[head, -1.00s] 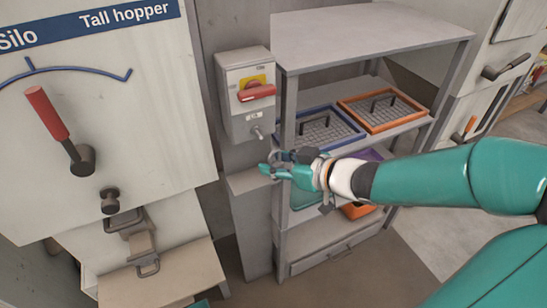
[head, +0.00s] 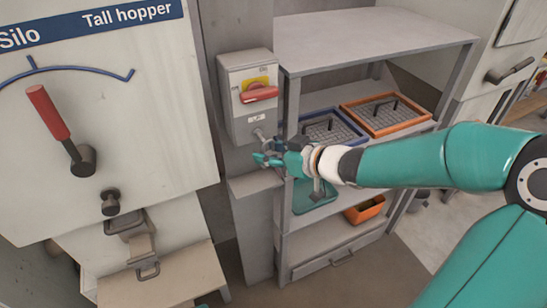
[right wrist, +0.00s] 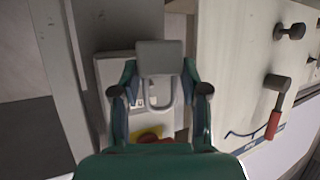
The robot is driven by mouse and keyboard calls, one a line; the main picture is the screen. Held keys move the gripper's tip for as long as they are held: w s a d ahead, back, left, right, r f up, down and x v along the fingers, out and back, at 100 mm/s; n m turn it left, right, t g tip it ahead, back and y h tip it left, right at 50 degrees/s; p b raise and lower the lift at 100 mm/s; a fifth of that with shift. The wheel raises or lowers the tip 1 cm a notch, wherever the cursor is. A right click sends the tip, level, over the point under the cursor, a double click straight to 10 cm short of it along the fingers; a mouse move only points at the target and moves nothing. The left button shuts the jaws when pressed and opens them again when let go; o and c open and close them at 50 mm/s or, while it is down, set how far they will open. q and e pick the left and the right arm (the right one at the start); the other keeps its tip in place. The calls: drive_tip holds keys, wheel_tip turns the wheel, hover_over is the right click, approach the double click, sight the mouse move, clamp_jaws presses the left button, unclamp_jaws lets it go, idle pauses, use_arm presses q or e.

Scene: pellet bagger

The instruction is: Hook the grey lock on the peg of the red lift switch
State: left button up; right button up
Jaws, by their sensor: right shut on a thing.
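The grey lock (right wrist: 160,57) is between the fingers of my right gripper (right wrist: 160,90). In the right wrist view its shackle points down the picture, over the face of the lift switch box (right wrist: 112,72). In the head view the box has a red lift switch (head: 259,94) on a yellow plate, with a grey peg (head: 259,134) low on its front. My right gripper (head: 264,157) is shut on the lock just below the peg. The fingers hide most of the lock there, and I cannot tell whether the shackle touches the peg. My left gripper is out of view.
A grey shelf rack (head: 375,40) stands right of the switch, its near post close to my right gripper. It holds a blue-rimmed tray (head: 352,123), an orange-rimmed tray (head: 425,112) and an orange bin (head: 365,210). The silo panel (head: 150,90) is at left.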

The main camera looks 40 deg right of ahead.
drive_tip(key=shift+w+d+f+b, duration=0.1)
drive_tip(key=shift+w+d+b, duration=0.1)
drive_tip(key=shift+w, duration=0.6)
drive_tip(key=shift+w+d+f+b, duration=0.1)
drive_tip(key=shift+w+d, duration=0.05)
drive_tip(key=shift+w, duration=0.6)
drive_tip(key=shift+w+f, duration=0.15)
drive_tip(key=shift+d+f, duration=0.1)
